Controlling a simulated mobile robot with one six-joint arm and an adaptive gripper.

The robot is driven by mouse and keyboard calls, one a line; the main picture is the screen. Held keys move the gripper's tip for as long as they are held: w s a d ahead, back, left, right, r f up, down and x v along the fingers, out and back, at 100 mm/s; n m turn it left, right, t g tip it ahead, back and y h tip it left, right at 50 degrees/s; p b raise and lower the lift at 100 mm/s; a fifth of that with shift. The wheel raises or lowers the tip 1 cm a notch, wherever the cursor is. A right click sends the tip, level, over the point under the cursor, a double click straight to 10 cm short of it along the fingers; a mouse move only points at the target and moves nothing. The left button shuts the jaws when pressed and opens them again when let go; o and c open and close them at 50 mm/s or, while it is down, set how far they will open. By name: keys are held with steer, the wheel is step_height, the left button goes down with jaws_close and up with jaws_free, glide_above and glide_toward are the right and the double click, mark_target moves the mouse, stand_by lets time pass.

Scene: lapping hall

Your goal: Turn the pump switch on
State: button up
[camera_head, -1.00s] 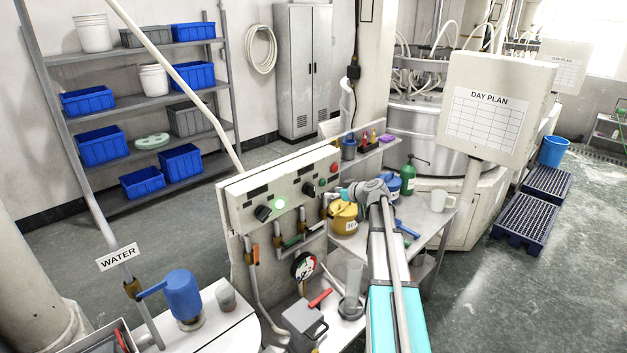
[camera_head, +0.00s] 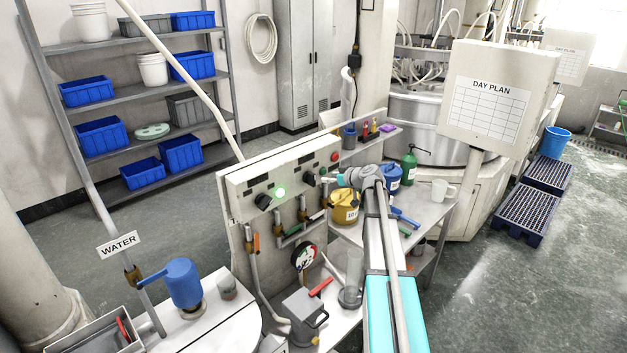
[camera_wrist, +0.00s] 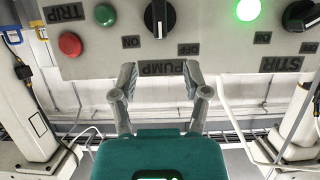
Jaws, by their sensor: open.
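The pump switch (camera_wrist: 158,18) is a black rotary knob with a white line on the pale control panel (camera_wrist: 100,62). The PUMP label (camera_wrist: 161,67) is beside it, with ON and OFF marks on either side. The white line runs close to vertical in the wrist view, between those marks. In the head view the switch (camera_head: 309,179) is on the panel's right half. My gripper (camera_wrist: 160,75) is open and empty. Its two fingers are apart, in front of the PUMP label and offset from the knob, with no visible contact. In the head view my gripper (camera_head: 342,180) is just right of the panel.
A red button (camera_wrist: 70,44) by the TRIP label and a green button (camera_wrist: 68,5) flank the pump switch. On its other side are a lit green lamp (camera_wrist: 243,9) and the STIR knob (camera_wrist: 300,15). A yellow container (camera_head: 344,207) stands close below my gripper.

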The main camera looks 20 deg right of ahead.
mark_target(315, 176)
steer(key=b+x, duration=0.3)
steer(key=x, duration=0.7)
steer(key=shift+w+f, duration=0.15)
jaws_close()
